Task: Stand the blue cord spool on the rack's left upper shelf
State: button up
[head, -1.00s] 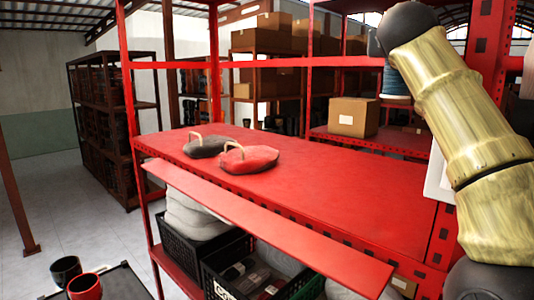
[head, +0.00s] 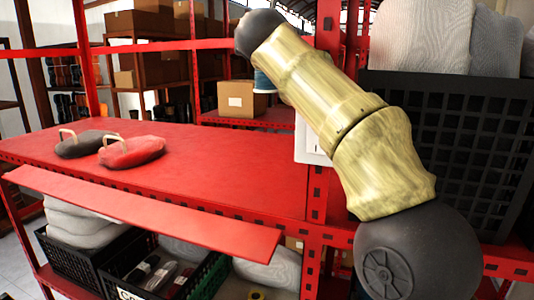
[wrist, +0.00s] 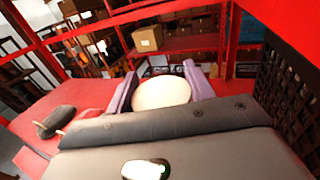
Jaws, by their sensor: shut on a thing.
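The blue cord spool (head: 264,80) shows in the head view as a small blue piece just below the upper end of my arm, mostly hidden behind it. In the wrist view a pale round end of the spool (wrist: 160,93) lies between the two purple fingers of my gripper (wrist: 160,86), which is shut on it. In the head view my gripper is hidden behind the arm. The rack's red left upper shelf (head: 220,165) is broad and mostly bare. The spool appears to be held above it, towards its back right; the height is unclear.
A dark bag (head: 85,148) and a red bag (head: 132,152) with loop handles lie on the shelf's left. A red upright (head: 320,200) bounds its right, beside a black crate (head: 440,130) of grey sacks. A cardboard box (head: 242,98) stands on another rack behind.

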notch_tip(320, 180, down, 21)
jog(key=shift+r, duration=0.15)
dwell(0.6)
jog(key=shift+s, duration=0.1)
jog(key=shift+f, duration=1.9)
jog(key=shift+f, duration=0.1)
jog(key=o, duration=1)
jog(key=shift+o, duration=0.2)
